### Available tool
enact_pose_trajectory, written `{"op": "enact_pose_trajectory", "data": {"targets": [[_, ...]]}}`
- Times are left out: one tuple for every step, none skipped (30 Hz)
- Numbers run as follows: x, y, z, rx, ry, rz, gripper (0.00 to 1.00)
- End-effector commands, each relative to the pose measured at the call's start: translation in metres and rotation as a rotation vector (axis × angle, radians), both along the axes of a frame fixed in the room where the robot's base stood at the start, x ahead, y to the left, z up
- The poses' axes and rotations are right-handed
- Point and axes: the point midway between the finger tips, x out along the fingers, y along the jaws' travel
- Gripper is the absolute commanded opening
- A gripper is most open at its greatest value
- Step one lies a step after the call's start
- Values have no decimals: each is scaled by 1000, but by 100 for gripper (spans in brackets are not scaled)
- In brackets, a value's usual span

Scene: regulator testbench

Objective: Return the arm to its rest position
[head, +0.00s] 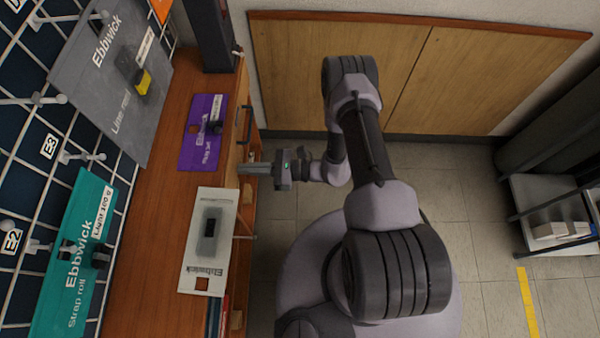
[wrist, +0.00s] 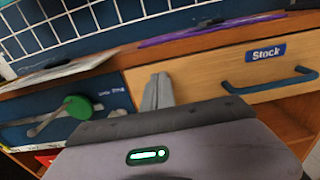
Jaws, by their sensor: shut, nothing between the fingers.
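My gripper (head: 243,169) is at the end of my bent arm, at the front edge of the wooden bench in the head view. Its fingers are shut with nothing between them and point left toward the bench.
The bench top (head: 155,235) holds a purple pack (head: 197,150) and a white pack (head: 192,262). A wire grid with a grey pack (head: 85,75) and a teal pack (head: 65,270) stands at left. A shelf (head: 535,195) stands at right. Tiled floor is clear between.

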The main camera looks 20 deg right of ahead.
Motion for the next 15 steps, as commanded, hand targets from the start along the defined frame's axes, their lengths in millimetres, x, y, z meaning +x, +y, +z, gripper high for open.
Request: {"op": "enact_pose_trajectory", "data": {"targets": [[3,-7,-3,-1,-2,-3,0],[0,-17,0,0,0,-5,0],[-5,-30,2,-1,0,-9,0],[-9,-40,3,-1,0,-8,0],[-12,-48,3,-1,1,-8,0],[-16,-59,2,-1,0,-7,0],[-19,-66,2,-2,0,-6,0],[-21,-73,2,-1,0,-6,0],[-24,-81,1,-1,0,-5,0],[-26,-85,1,-1,0,-5,0],[-28,-89,0,-1,0,-3,0],[-30,-94,0,-2,2,-3,0],[-31,-96,-1,-2,2,-2,0],[-32,-98,-1,-2,2,0,0],[-32,-99,-1,-2,2,0,0]]}}
